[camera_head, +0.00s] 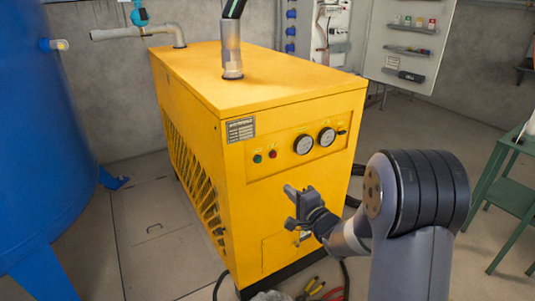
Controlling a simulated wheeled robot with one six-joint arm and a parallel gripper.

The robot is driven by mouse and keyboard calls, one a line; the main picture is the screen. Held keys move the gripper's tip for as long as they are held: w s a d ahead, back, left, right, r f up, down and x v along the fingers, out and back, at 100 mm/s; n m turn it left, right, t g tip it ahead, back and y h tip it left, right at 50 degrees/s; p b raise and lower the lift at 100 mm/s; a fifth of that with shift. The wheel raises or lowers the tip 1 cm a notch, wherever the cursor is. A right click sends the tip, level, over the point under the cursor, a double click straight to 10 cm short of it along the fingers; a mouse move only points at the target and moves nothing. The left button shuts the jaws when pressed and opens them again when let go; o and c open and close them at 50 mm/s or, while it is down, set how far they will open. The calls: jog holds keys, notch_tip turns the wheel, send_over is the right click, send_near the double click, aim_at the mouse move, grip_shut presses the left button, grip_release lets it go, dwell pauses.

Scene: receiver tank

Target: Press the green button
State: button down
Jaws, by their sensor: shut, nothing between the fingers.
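The green button (257,158) is a small round button at the left of the control panel on the front of the yellow machine (215,90). A red button (273,154) sits just to its right. My gripper (291,190) is shut and empty. In the picture it shows below and to the right of the green button, in front of the machine's front face. A gap shows between the gripper and both buttons in the picture. How far the fingertips are from the panel is hard to tell.
Two round gauges (316,141) and a black switch (342,131) are right of the buttons. A big blue tank (40,130) stands at left. A green metal table (508,190) stands at right. Cables and pliers (313,287) lie on the floor by the machine's base.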

aim_at(259, 161)
jog(key=shift+w+a+r+y, duration=0.2)
jog(key=shift+w+a+y, duration=0.1)
jog(key=shift+w, duration=0.1)
jog(key=x, duration=1.4)
jog(key=shift+b, duration=0.4)
